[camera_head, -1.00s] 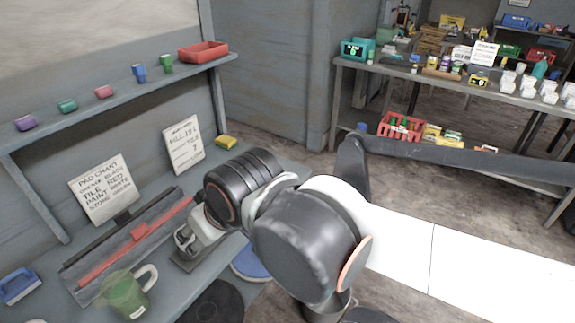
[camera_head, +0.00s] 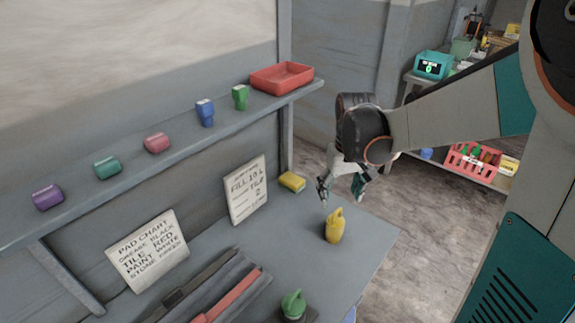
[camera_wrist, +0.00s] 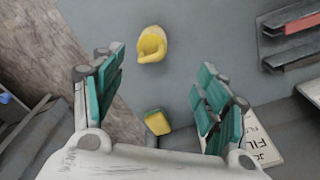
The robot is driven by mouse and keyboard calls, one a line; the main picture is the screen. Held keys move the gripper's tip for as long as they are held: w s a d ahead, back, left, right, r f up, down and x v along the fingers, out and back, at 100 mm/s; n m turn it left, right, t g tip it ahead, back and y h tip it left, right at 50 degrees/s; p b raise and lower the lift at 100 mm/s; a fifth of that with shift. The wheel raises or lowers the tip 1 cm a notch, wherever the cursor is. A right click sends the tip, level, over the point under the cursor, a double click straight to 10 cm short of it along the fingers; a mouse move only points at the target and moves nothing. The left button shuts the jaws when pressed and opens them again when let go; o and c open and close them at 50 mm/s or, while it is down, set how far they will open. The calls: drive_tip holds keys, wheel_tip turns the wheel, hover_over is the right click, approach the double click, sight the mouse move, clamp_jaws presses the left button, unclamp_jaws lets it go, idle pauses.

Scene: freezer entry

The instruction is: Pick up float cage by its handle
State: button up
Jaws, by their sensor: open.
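A small yellow object with a loop-like handle (camera_head: 335,226) stands on the grey bench near its far right end. I take it for the float cage, but its shape is too small to be sure. My gripper (camera_head: 343,188) is open above and behind it, apart from it. In the wrist view the yellow object (camera_wrist: 152,45) shows ahead, between and beyond the teal fingers of my gripper (camera_wrist: 158,88).
A yellow sponge-like block (camera_head: 292,182) lies near the bench's back edge. A leaning sign (camera_head: 247,190), a tray with a red bar (camera_head: 220,290) and a green-topped item (camera_head: 293,304) are on the bench. A shelf (camera_head: 225,123) with cups and a red tray (camera_head: 282,77) overhangs the back.

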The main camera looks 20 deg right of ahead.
sight(337, 222)
drive_tip(key=shift+g, duration=0.3)
drive_tip(key=f, duration=0.3)
drive_tip(key=w+d+f+b, duration=0.1)
drive_tip(key=f, duration=0.3)
drive_tip(key=d+f+b, duration=0.1)
drive_tip(key=f, duration=0.2)
drive_tip(key=shift+w+d+f, duration=0.1)
drive_tip(key=shift+w+f, duration=0.15)
drive_tip(key=shift+w, duration=0.1)
drive_tip(key=shift+s+a+f+b, duration=0.15)
drive_tip(key=shift+f+b, duration=0.35)
drive_tip(key=shift+f, duration=0.4)
drive_tip(key=shift+a+f+b, duration=0.1)
drive_tip(key=shift+f+b, duration=0.35)
drive_tip(key=shift+f, duration=0.45)
drive_tip(key=shift+s+a+f+b, duration=0.15)
drive_tip(key=shift+f+b, duration=0.35)
drive_tip(key=shift+f, duration=0.4)
drive_tip(key=c, duration=1.1)
